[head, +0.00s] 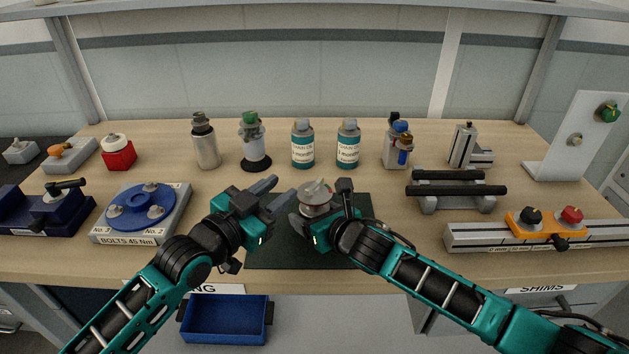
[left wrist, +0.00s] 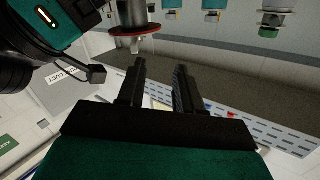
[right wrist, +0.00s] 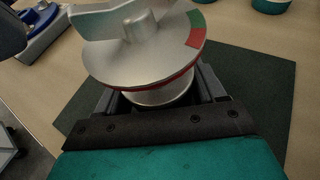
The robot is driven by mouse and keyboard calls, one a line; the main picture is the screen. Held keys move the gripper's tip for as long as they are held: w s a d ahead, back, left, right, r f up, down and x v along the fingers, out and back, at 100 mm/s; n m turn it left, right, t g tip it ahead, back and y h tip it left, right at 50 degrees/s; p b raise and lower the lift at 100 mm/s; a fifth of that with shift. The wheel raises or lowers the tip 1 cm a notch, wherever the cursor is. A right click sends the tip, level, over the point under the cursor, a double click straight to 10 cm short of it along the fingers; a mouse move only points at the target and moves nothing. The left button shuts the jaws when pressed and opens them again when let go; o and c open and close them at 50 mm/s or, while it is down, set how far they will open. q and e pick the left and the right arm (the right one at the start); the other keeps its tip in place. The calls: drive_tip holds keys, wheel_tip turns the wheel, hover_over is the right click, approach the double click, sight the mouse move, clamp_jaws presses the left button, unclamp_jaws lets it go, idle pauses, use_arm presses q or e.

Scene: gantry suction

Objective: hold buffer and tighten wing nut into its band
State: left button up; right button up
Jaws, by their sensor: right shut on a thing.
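The buffer (head: 314,207) is a silver round body with a wide disc on top, held above the dark mat. The silver wing nut (right wrist: 128,27) stands on the disc, one wing reaching left. The green and red band (right wrist: 196,29) is on the disc's right rim in the right wrist view, apart from the wing seen at left. My right gripper (head: 325,212) is shut around the buffer's body below the disc. My left gripper (head: 275,193) is open and empty just left of the buffer.
The dark mat (head: 280,255) lies below both grippers. Several bottles, including a teal one (head: 303,157), stand behind. A blue bolt fixture (head: 148,207) is left; a black-barred stand (head: 456,200) and grey rail (head: 480,238) are right. A blue bin (head: 226,320) hangs below the front edge.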

sight(306, 190)
use_arm(q)
drive_tip(key=s+f+n, duration=0.1)
drive_tip(key=s+n, duration=0.2)
drive_tip(key=s, duration=0.2)
drive_tip(key=shift+t, duration=0.4)
drive_tip(key=x, duration=1.1)
drive_tip(key=shift+w+d, duration=0.15)
drive_tip(key=shift+d, duration=0.3)
drive_tip(key=shift+c, duration=0.2)
clamp_jaws()
